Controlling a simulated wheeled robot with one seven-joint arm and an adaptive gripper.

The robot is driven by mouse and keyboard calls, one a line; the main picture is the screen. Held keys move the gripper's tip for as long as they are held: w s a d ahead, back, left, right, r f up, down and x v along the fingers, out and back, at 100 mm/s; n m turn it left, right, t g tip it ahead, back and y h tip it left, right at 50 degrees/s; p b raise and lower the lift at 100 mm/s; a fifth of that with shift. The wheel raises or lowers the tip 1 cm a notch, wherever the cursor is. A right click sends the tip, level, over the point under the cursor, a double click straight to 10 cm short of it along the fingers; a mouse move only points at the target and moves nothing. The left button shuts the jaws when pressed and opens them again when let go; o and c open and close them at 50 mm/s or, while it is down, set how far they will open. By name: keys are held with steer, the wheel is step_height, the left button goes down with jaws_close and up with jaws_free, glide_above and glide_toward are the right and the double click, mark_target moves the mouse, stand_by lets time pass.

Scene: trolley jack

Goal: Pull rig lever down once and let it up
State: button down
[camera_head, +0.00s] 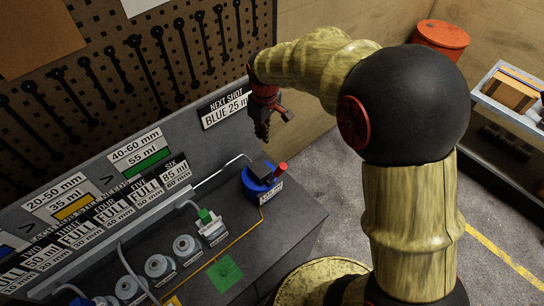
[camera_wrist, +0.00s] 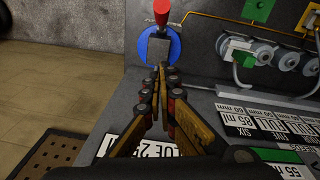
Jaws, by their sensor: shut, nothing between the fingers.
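The lever with a red handle (camera_head: 281,169) stands on a round blue base (camera_head: 256,188) at the right end of the grey bench. In the wrist view the red handle (camera_wrist: 176,12) and blue base (camera_wrist: 175,48) are at the top, beyond my fingertips. My gripper (camera_head: 262,130) hangs above and behind the lever, in front of the "NEXT SHOT" sign. In the wrist view its fingers (camera_wrist: 161,72) are closed together with nothing between them. They appear apart from the lever. A small label by the base is too small to read.
Grey round fittings (camera_head: 186,247) line the bench, with a green-topped one (camera_head: 206,217) and a green square (camera_head: 225,272) nearby. The "NEXT SHOT BLUE 25" sign (camera_head: 225,108) is on the back panel. A pegboard of tools (camera_head: 125,70) stands behind. A shelf cart (camera_head: 512,105) is at right.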

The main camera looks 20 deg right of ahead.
steer(key=p, duration=0.2)
glide_above(277, 175)
steer(key=w, duration=0.4)
steer(key=shift+f, duration=5.65)
steer(key=shift+s+a, duration=0.1)
steer(key=shift+a, duration=0.05)
steer(key=shift+s+b, duration=0.1)
steer(key=shift+b, duration=0.25)
